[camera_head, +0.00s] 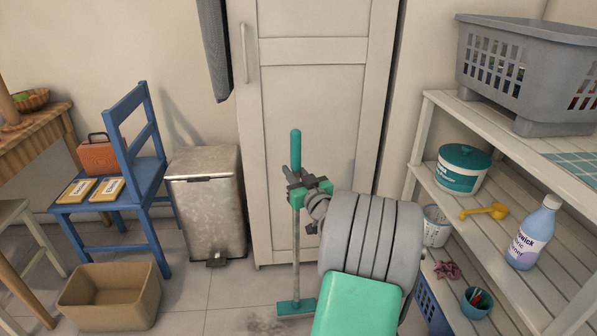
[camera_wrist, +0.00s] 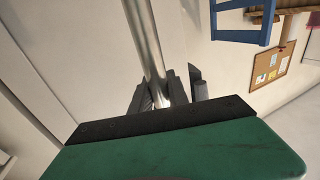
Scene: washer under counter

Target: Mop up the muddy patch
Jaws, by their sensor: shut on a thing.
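A mop (camera_head: 296,245) with a green grip, a grey metal shaft and a flat green head (camera_head: 296,307) stands nearly upright in front of the tall cabinet. My gripper (camera_head: 296,187) is shut on its shaft, just below the green grip. In the wrist view the shaft (camera_wrist: 147,45) runs between the dark fingers (camera_wrist: 160,95). The mop's head is low at the floor; I cannot tell whether it touches. A brownish muddy patch (camera_head: 262,323) lies on the tiles just left of and in front of the head, partly cut off by the bottom edge of the picture.
A metal pedal bin (camera_head: 208,205), a blue chair (camera_head: 140,185) and a cardboard box (camera_head: 110,295) stand to the left. The tall cabinet (camera_head: 315,110) is behind the mop. A shelf unit (camera_head: 430,178) with a grey basket (camera_head: 525,75) and bottle (camera_head: 533,235) stands right.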

